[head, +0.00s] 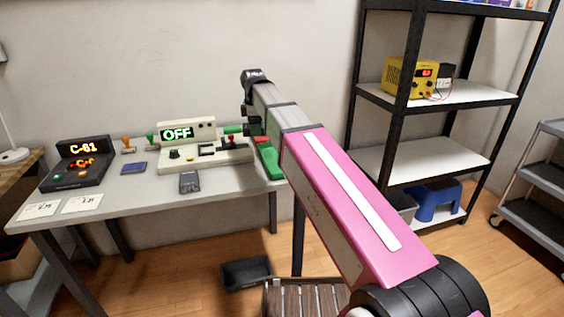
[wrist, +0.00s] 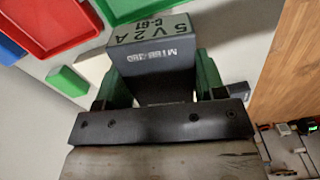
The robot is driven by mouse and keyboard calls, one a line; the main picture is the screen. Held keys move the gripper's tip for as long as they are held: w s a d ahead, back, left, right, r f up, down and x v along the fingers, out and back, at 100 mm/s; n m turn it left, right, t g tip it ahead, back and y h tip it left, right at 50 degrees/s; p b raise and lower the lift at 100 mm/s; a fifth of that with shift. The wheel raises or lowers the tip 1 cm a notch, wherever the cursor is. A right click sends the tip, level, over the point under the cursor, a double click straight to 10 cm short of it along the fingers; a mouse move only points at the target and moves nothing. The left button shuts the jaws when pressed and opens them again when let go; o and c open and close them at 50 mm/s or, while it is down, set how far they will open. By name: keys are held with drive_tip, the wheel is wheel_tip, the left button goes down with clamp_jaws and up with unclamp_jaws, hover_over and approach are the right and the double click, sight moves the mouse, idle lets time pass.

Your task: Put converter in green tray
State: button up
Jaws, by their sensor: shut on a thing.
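The converter (wrist: 155,62) is a dark grey box with a lighter end face marked "5V 2A C-61". My gripper (wrist: 160,84) is shut on it, with one green finger on each side in the wrist view. The green tray (wrist: 132,9) shows partly at the top edge of the wrist view, beyond the converter. In the head view the green tray (head: 269,163) is at the table's right end, partly covered by my arm.
A red tray (wrist: 92,22) lies left of the green tray, near a green block (wrist: 68,81). On the table (head: 150,199) stand an "OFF" panel (head: 203,155), a "C-61" display (head: 78,160) and a small dark device (head: 189,183). A black shelf (head: 400,118) stands right.

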drive_tip(key=shift+a+r+n, duration=0.15)
drive_tip(key=shift+a+n, duration=0.25)
drive_tip(key=shift+a, duration=0.2)
drive_tip(key=shift+a+r+n, duration=0.15)
drive_tip(key=shift+a+n, duration=0.25)
drive_tip(key=shift+a, duration=0.2)
drive_tip(key=w+d+f, duration=0.1)
drive_tip(key=d+f, duration=0.1)
drive_tip(key=d, duration=0.1)
drive_tip(key=w+d+f, duration=0.1)
drive_tip(key=d+f, duration=0.1)
drive_tip(key=d, duration=0.2)
drive_tip(key=w+d+f, duration=0.1)
drive_tip(key=d+f, duration=0.2)
drive_tip(key=d, duration=0.1)
drive_tip(key=shift+w, duration=0.1)
drive_tip(key=shift+f, duration=1.9)
drive_tip(key=shift+f, duration=0.2)
drive_tip(key=o, duration=1.2)
drive_tip(key=shift+r, duration=0.1)
wheel_tip(320, 180, up, 12)
drive_tip(key=shift+r, duration=0.1)
